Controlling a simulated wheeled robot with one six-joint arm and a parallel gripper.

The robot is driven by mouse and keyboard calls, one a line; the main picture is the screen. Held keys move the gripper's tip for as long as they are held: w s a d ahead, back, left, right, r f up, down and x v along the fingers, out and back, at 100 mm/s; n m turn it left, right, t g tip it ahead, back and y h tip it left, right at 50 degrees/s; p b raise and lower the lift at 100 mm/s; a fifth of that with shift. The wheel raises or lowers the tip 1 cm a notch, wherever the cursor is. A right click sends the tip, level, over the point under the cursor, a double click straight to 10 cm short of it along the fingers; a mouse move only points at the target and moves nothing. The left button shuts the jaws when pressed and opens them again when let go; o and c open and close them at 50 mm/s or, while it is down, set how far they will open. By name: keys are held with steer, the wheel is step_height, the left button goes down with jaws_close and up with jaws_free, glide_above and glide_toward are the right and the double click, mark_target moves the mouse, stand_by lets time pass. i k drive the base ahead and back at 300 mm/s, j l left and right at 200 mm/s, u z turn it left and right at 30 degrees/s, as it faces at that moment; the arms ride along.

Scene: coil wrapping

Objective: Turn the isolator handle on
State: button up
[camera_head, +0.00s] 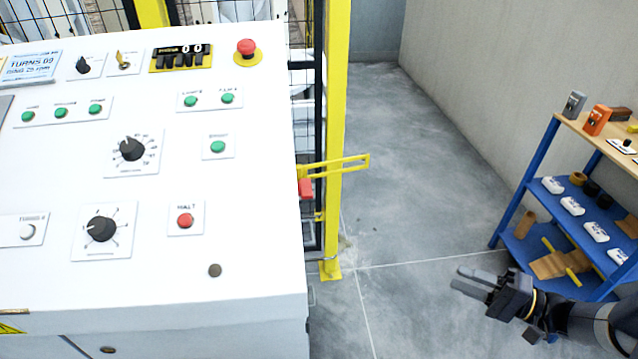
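I cannot tell for sure which part is the isolator handle. A red part (305,188) shows at the right edge of the white control cabinet (255,285), beside the yellow post, and is partly hidden by the cabinet. A yellow bar handle (345,165) sticks out to the right just above it. My gripper (460,276) is at the lower right over the floor, well apart from the cabinet and the post. Its two dark fingers point left, look slightly apart, and hold nothing that I can see.
The cabinet panel carries black rotary knobs (100,229), green buttons, a red HALT button (185,220) and a red mushroom button (246,48). A yellow post (333,110) and black mesh fence stand behind. A blue shelf rack (521,187) stands right. The floor between is clear.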

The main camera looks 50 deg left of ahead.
mark_target(305, 190)
steer(key=i+j+u, duration=0.2)
steer(key=i+u, duration=0.2)
steer(key=i+j+u, duration=0.1)
steer(key=i+u, duration=0.15)
steer(key=u, duration=0.15)
steer(key=i+u, duration=0.4)
